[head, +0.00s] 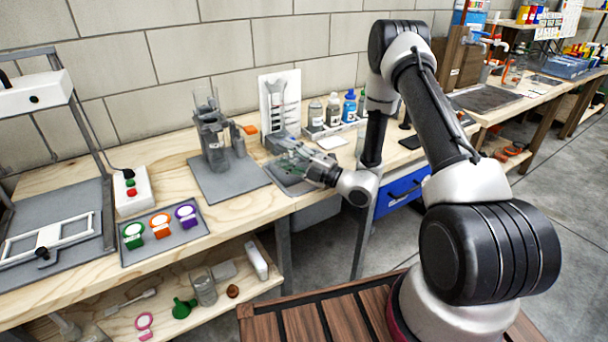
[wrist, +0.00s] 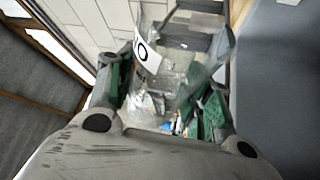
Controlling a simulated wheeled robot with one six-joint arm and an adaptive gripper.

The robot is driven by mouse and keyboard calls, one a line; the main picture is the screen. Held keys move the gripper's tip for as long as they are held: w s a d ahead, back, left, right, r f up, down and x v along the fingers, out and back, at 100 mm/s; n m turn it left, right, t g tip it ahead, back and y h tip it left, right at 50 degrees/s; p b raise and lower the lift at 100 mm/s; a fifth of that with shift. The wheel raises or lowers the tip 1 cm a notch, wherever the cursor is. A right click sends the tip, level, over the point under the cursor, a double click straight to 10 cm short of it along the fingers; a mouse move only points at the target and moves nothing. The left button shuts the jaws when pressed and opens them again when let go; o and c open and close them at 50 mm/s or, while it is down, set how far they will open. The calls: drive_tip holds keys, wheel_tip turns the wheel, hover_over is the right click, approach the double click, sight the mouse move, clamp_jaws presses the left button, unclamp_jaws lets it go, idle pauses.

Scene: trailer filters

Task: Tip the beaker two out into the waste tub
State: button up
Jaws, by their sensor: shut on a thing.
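My gripper (head: 293,160) is low over a small grey mat on the bench, in the middle of the head view. In the wrist view, my gripper (wrist: 165,95) has its green-padded fingers closed on the two sides of a clear beaker (wrist: 177,62). The beaker carries a white label (wrist: 147,50) with a black letter O showing. In the head view the gripper hides most of the beaker, so its tilt and contents cannot be told. A grey tub (head: 315,214) hangs or stands below the bench's front edge; I cannot tell whether it is the waste tub.
A grey apparatus with clear tubes (head: 211,135) stands on a grey mat left of my gripper. Behind are a white board (head: 280,98) and several bottles (head: 333,110). A blue bin (head: 400,190) is under the bench.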

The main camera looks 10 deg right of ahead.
drive_tip(key=shift+w+d+r+m+t, duration=0.1)
drive_tip(key=shift+d+r+m+t, duration=0.2)
drive_tip(key=shift+m, duration=0.3)
drive_tip(key=shift+w+d+r+m+t, duration=0.15)
drive_tip(key=shift+m+t, duration=0.25)
drive_tip(key=shift+m, duration=0.2)
idle(0.4)
drive_tip(key=shift+w+d+r+m+t+h+p, duration=0.15)
drive_tip(key=shift+d+r+m+t, duration=0.15)
drive_tip(key=shift+m, duration=0.45)
drive_tip(key=shift+w+d+r+m+t+h+p, duration=0.15)
drive_tip(key=shift+m+t, duration=0.2)
drive_tip(key=shift+m, duration=0.35)
drive_tip(key=shift+w+d+r+m+t+h+p, duration=0.15)
drive_tip(key=shift+d+m+t, duration=0.15)
drive_tip(key=shift+m, duration=0.45)
idle(0.4)
drive_tip(key=shift+a, duration=0.1)
idle(0.8)
